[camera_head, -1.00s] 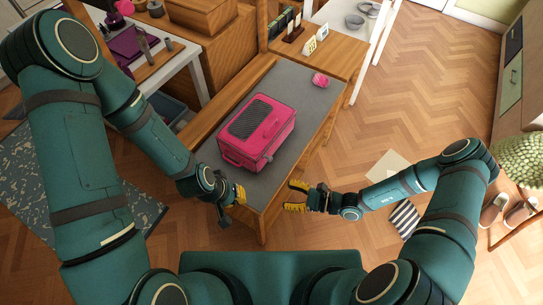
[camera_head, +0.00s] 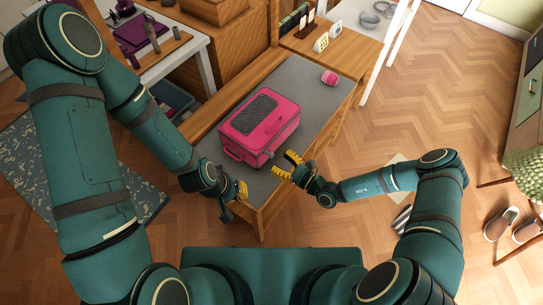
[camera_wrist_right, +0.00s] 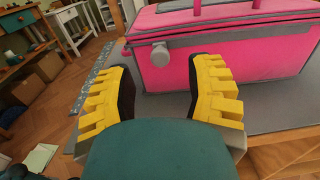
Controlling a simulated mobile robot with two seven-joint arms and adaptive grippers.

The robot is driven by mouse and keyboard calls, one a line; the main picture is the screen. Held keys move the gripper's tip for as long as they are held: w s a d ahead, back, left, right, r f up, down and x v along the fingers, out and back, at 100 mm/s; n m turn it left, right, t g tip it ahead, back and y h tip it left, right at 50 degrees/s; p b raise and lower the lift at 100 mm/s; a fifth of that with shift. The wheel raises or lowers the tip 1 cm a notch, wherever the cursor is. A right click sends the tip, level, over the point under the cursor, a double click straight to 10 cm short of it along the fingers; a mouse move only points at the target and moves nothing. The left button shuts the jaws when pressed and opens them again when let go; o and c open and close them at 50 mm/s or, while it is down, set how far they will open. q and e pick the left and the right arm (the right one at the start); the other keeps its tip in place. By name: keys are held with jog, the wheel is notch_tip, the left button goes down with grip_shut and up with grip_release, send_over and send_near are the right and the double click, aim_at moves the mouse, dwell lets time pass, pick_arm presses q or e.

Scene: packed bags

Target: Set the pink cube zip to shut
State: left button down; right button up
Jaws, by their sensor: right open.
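The pink cube bag (camera_head: 262,128), with a dark mesh panel on top, lies on the grey bench top. In the right wrist view its pink side (camera_wrist_right: 225,60) faces me. A grey zip line runs along its upper edge, with a round grey tab (camera_wrist_right: 160,54) near the left corner. My right gripper (camera_head: 287,165) is open and empty, just short of the bag's near side; in the wrist view its yellow fingers (camera_wrist_right: 163,85) point at the tab without visibly holding it. My left gripper (camera_head: 241,190) is at the bench's near left edge, apart from the bag; its jaw gap is unclear.
The grey bench (camera_head: 312,88) has a raised wooden back along its left side. A small pink item (camera_head: 330,77) lies at its far end. A wooden cabinet top (camera_head: 345,50) with small stands is beyond. The floor right of the bench is mostly clear; slippers (camera_head: 500,223) lie far right.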

aim_at(271, 154)
jog(key=shift+b+x, duration=0.3)
jog(key=shift+x, duration=1.9)
grip_shut()
